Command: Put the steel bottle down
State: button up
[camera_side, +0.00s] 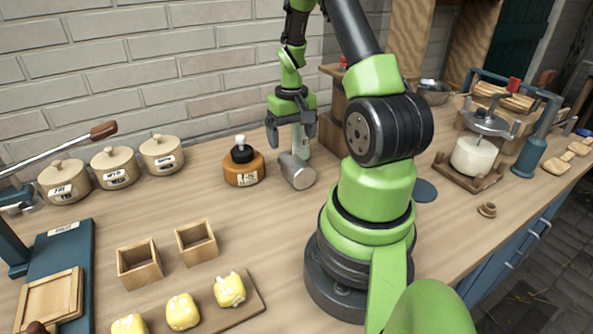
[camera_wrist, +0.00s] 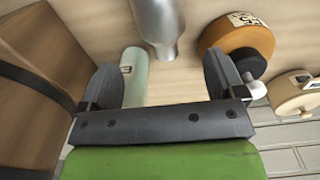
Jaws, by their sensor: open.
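The steel bottle (camera_side: 297,172) is a shiny grey cylinder that appears to lie on its side on the wooden counter, with its round end towards the side camera. It also shows at the top of the wrist view (camera_wrist: 157,22), its narrower neck pointing towards my gripper. My gripper (camera_side: 290,130) is open, behind and above the bottle in the side view. In the wrist view nothing steel is between its fingers (camera_wrist: 160,82), and the bottle is apart from them. A pale green cylinder (camera_wrist: 133,72) stands near one finger; it is partly hidden behind the gripper in the side view.
An orange jar with a black top (camera_side: 244,168) is left of the bottle. Three lidded pots (camera_side: 115,168) stand by the brick wall. A brown wooden box (camera_wrist: 40,70) is close to my gripper. Counter in front of the bottle is clear, towards two small wooden boxes (camera_side: 139,266).

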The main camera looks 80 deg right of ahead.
aim_at(292, 163)
jog(key=f, duration=0.8)
jog(key=shift+a+f, duration=0.15)
jog(key=shift+a, duration=0.05)
jog(key=c, duration=1.3)
jog(key=shift+o, duration=0.2)
notch_tip(292, 163, up, 18)
jog(key=w+a+n, duration=0.4)
jog(key=a, duration=0.8)
jog(key=w+a+n, duration=0.5)
jog(key=a, duration=0.7)
jog(key=shift+f, duration=0.25)
